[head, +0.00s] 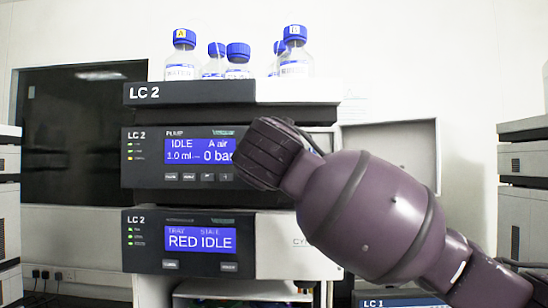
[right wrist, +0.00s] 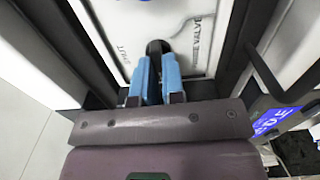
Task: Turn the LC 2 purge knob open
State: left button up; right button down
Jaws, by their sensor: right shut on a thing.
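The LC 2 pump module (head: 170,181) is in the middle of the head view, with a screen reading IDLE, A air, 1.0 ml and 0 bar. My right arm comes in from the right and its wrist covers the pump's right part, so the knob and fingers are hidden there. In the right wrist view, the black purge knob (right wrist: 156,46) stands out from a white panel (right wrist: 125,25) with printed lettering. My right gripper (right wrist: 157,63) has its two blue fingers closed around the knob. How far the knob is turned I cannot tell. My left gripper is not in view.
Bottles with blue caps (head: 237,52) stand on top of the LC 2 stack. Below the pump is another LC 2 module (head: 150,253) reading RED IDLE. An open pale door (head: 390,140) is behind my right arm. Other stacks stand at both sides.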

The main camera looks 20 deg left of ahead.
jog(key=c, duration=1.2)
grip_release()
jog(key=shift+s, duration=0.1)
pick_arm(q)
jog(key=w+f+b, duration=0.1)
jog(key=b, duration=0.1)
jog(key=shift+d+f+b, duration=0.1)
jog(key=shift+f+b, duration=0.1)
jog(key=shift+b, duration=0.2)
pick_arm(e)
jog(key=v, duration=1)
jog(key=shift+s, duration=0.35)
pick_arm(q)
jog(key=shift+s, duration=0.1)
pick_arm(e)
jog(key=shift+d, duration=0.1)
